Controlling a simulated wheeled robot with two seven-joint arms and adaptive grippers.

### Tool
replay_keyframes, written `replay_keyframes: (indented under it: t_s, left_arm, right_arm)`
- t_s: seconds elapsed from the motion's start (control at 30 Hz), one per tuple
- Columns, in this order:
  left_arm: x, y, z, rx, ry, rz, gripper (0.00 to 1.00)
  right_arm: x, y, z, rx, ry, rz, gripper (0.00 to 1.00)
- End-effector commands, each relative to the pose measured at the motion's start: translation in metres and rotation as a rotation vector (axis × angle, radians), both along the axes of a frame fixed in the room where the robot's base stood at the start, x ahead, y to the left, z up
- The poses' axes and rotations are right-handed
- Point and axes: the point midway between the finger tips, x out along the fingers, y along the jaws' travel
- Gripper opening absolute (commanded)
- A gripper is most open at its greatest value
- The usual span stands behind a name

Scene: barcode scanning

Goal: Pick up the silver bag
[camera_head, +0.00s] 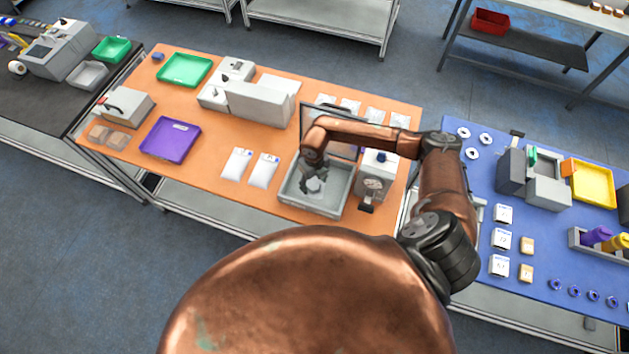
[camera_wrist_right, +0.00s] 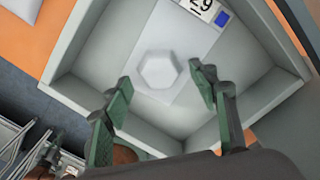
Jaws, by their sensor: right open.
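A light grey, silvery bag (camera_wrist_right: 187,42) lies flat in a grey tray (camera_wrist_right: 65,82) in the right wrist view. It has a white label with a number and a blue square at its top end. A pale hexagonal shape (camera_wrist_right: 158,71) shows on its middle. In the head view the tray (camera_head: 311,208) stands near the front edge of the orange table. My right gripper (camera_head: 314,183) points down into the tray and hides part of the bag. In the wrist view its two green-padded fingers (camera_wrist_right: 160,84) are apart with nothing between them. My left gripper is not in view.
Two white bags (camera_head: 263,170) lie left of the tray, near a purple tray (camera_head: 171,139). A grey device with a dial (camera_head: 374,183) stands close on the tray's right. A large white machine (camera_head: 258,104) stands behind.

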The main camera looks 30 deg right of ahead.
Motion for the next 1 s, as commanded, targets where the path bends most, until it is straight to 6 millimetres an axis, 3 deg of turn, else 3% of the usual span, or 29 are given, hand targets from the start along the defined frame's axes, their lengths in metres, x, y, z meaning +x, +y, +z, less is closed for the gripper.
replay_keyframes:
  t_s: [0.13, 0.37, 1.0]
  left_arm:
    - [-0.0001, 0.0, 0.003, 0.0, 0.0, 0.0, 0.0]
    - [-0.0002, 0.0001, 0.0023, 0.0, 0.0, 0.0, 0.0]
    - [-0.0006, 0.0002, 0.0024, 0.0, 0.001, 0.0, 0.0]
  right_arm:
    - [-0.0007, -0.0002, -0.0108, -0.001, 0.001, 0.0, 0.54]
    - [-0.0006, -0.0003, -0.0118, -0.001, 0.001, 0.001, 0.53]
    - [-0.0004, -0.0004, -0.0112, -0.001, 0.0, 0.001, 0.09]
